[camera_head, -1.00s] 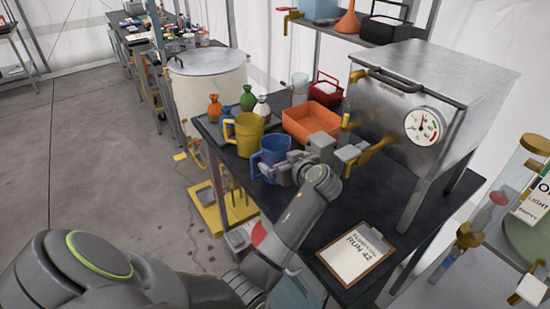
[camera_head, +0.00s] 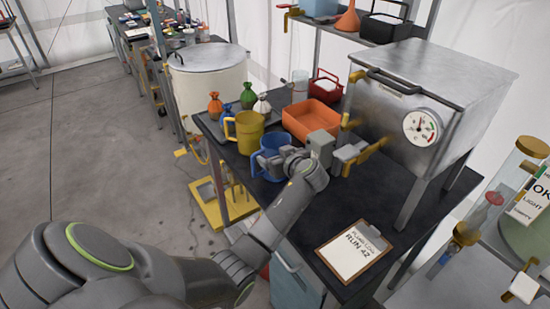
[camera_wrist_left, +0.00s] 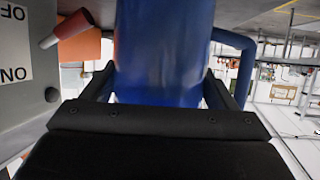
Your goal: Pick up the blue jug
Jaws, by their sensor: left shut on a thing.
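The blue jug (camera_head: 270,150) is at the front left of the dark table in the head view, beside the yellow jug (camera_head: 244,132). Its handle is on the left side there. In the left wrist view the blue jug (camera_wrist_left: 165,45) fills the space between the two fingers, with its handle at the right. My left gripper (camera_head: 283,160) is shut on its body from the right. I cannot tell whether the jug's base touches the table. My right gripper is out of view.
A clipboard (camera_head: 353,250) lies in front. A metal oven (camera_head: 430,90) stands at the right.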

